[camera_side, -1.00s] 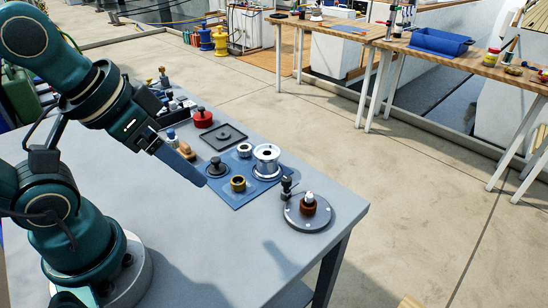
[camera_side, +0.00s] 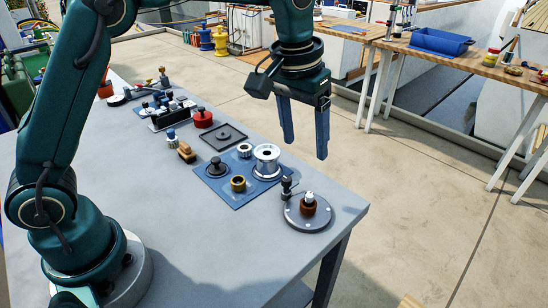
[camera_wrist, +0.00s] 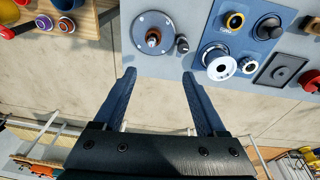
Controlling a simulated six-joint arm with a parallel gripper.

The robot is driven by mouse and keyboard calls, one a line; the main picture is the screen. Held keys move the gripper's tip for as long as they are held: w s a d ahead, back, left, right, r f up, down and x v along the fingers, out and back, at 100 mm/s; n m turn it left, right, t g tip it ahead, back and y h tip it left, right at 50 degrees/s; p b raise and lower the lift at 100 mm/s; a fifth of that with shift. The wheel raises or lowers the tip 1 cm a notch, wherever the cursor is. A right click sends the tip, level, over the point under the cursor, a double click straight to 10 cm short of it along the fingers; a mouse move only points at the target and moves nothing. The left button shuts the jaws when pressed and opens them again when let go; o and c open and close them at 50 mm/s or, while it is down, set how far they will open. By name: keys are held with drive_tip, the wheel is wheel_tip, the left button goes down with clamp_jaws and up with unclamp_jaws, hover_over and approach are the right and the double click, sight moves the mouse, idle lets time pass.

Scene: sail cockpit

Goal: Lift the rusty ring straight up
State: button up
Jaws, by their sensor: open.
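The rusty ring (camera_side: 308,208) is a small brown collar around a post with a pale top, at the middle of a round grey base plate (camera_side: 296,222) near the table's right corner. In the wrist view the rusty ring (camera_wrist: 153,39) shows above the space between the fingers. My gripper (camera_side: 305,150) points down with its two blue fingers apart and empty. It hangs well above the table, higher than the ring and apart from it. The wrist view also shows my gripper (camera_wrist: 159,73) open.
A blue mat (camera_side: 240,200) to the left holds a silver drum (camera_side: 266,160), a brass ring (camera_side: 238,184) and a black knob (camera_side: 217,168). The grey table (camera_side: 190,245) is bare in front.

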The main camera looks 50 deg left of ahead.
sight(310, 193)
drive_tip(key=shift+m+g, duration=0.3)
drive_tip(key=shift+g, duration=0.6)
drive_tip(key=f, duration=0.2)
drive_tip(key=d+f, duration=0.1)
drive_tip(key=f, duration=0.2)
drive_tip(key=d+f, duration=0.1)
drive_tip(key=f, duration=0.1)
drive_tip(key=shift+w+f, duration=0.25)
drive_tip(key=shift+w, duration=0.05)
drive_tip(key=shift+s+f, duration=0.1)
drive_tip(key=shift+f, duration=2.6)
clamp_jaws()
